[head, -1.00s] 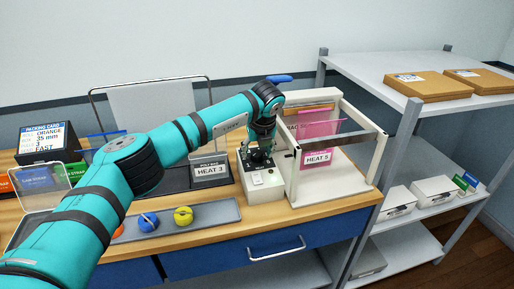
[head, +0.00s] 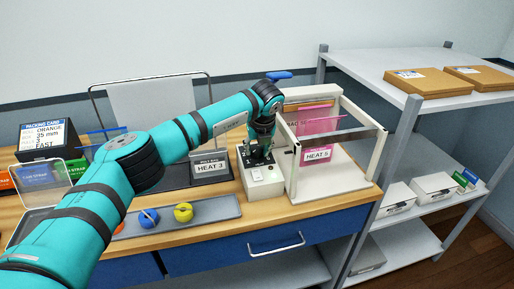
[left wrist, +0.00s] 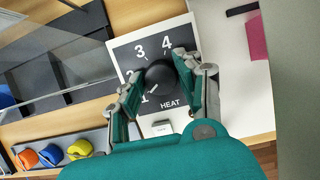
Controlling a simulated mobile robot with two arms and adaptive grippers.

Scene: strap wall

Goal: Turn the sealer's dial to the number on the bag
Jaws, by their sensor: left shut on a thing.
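The sealer (head: 264,188) is a pale box on the bench with a black dial plate on top. My left gripper (head: 258,157) reaches down onto it and is shut on the round black dial (left wrist: 160,76). In the left wrist view its fingers (left wrist: 159,70) sit on either side of the dial. The dial's white mark points toward the 1. The 3 and 4 show clearly, the 2 is partly covered, and any higher number is hidden by a finger. The pink bag (head: 321,126) in the white frame beside the sealer has a label reading HEAT 5 (head: 317,155). My right gripper is not in view.
A HEAT 3 label (head: 210,168) stands on a dark tray left of the sealer. A grey tray (head: 225,209) with orange, blue and yellow round pieces lies at the front. The white frame (head: 292,170) stands close right of the sealer. Shelving (head: 405,110) is farther right.

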